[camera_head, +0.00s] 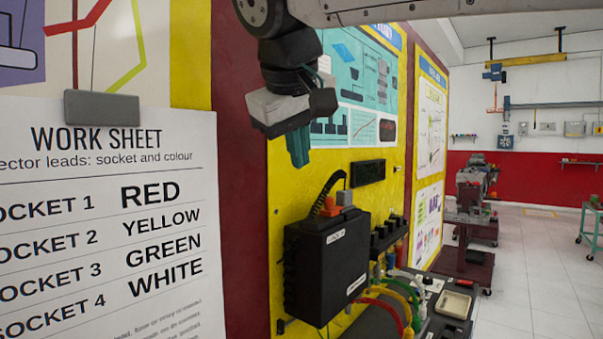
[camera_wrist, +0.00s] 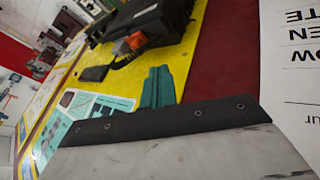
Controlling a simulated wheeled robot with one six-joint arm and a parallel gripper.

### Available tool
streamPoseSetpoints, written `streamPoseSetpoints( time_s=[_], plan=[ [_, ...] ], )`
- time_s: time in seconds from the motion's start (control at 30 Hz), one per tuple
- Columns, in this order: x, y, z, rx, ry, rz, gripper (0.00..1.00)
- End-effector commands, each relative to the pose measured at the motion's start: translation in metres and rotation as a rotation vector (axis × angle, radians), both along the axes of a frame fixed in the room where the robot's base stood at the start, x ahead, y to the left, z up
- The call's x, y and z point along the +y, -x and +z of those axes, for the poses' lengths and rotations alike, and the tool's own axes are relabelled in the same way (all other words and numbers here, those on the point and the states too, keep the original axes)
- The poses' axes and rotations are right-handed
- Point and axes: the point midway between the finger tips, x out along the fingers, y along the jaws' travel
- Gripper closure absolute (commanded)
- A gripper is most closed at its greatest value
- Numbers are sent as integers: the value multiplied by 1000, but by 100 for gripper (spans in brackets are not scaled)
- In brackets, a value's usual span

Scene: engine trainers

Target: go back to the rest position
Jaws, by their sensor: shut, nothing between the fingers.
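My gripper (camera_head: 298,148) hangs pointing down at the upper middle of the head view, in front of the yellow board (camera_head: 290,215). Its teal fingers are together with nothing between them. In the wrist view the closed fingers (camera_wrist: 157,88) show at the centre, apart from the board. The black box (camera_head: 325,265) with an orange connector (camera_head: 330,207) and a black cable on top stands below and right of my gripper. The box also shows at the top of the wrist view (camera_wrist: 140,22).
A white work sheet (camera_head: 100,220) listing socket colours fills the left. Red, yellow, green and white leads (camera_head: 400,300) run beside the box, near a small beige tray (camera_head: 453,304). Another engine stand (camera_head: 470,215) is farther back. Open floor (camera_head: 530,250) lies at the right.

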Motion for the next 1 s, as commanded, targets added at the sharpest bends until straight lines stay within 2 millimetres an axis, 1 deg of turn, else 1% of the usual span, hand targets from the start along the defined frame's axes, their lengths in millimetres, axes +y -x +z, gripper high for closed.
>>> streamPoseSetpoints(
  time_s=[0.07,0.2,0.6,0.67,0.77,0.83,0.87,0.9,0.97,1.0],
  plan=[
    [1,4,5,0,-1,2,100],
    [1,6,8,1,0,1,100],
    [2,6,8,0,2,5,100],
    [5,7,4,8,-1,20,100],
    [8,12,-23,57,15,44,100],
    [0,22,-51,115,25,57,100],
    [-9,26,-65,142,26,52,100],
    [-25,32,-83,179,26,40,100],
    [-53,41,-109,236,18,9,100],
    [-73,48,-126,270,8,-17,100]
  ],
)
